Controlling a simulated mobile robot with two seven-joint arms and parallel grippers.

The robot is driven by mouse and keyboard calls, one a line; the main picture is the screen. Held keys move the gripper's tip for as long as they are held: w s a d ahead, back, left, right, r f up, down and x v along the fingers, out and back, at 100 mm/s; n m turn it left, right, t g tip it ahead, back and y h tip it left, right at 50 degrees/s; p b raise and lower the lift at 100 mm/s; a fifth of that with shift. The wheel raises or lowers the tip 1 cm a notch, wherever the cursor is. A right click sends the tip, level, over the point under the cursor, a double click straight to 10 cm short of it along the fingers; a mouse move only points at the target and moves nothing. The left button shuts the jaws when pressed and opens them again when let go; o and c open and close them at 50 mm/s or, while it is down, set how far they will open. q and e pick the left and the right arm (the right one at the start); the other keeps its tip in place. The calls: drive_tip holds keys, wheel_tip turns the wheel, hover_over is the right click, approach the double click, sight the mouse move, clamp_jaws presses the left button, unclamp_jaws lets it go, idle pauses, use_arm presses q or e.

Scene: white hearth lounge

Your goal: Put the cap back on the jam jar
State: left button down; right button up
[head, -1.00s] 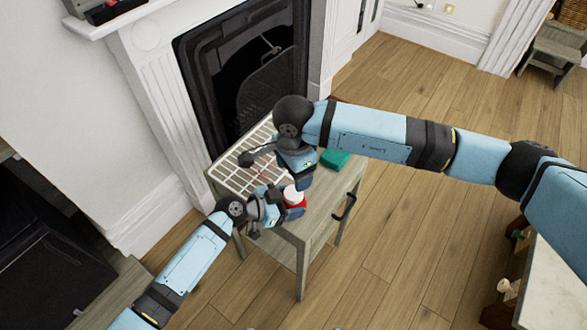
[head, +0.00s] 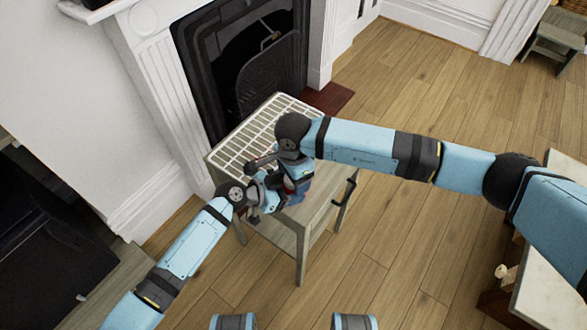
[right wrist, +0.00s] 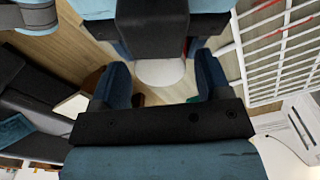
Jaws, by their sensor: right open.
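My right gripper (head: 291,188) points down over the front of the small grey table (head: 310,222). In the right wrist view its two fingers (right wrist: 162,84) are open, one on each side of a round white top (right wrist: 160,71). I cannot tell if they touch it, or whether this is the cap seated on the jar. A bit of the red jam jar (head: 289,184) shows beside the right gripper in the head view; the rest is hidden. My left gripper (head: 268,198) is close to the jar's left side; its fingers are too covered to read.
A white wire rack (head: 262,130) covers the back of the table, near the fireplace (head: 245,65). The table has a black handle (head: 345,190) on its right side. A pale-topped table (head: 552,255) stands at the far right.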

drive_tip(key=c, duration=0.9)
drive_tip(key=shift+c, duration=0.2)
drive_tip(key=m, duration=0.6)
drive_tip(key=shift+m, duration=0.4)
drive_tip(key=o, duration=1)
drive_tip(key=shift+s, duration=0.1)
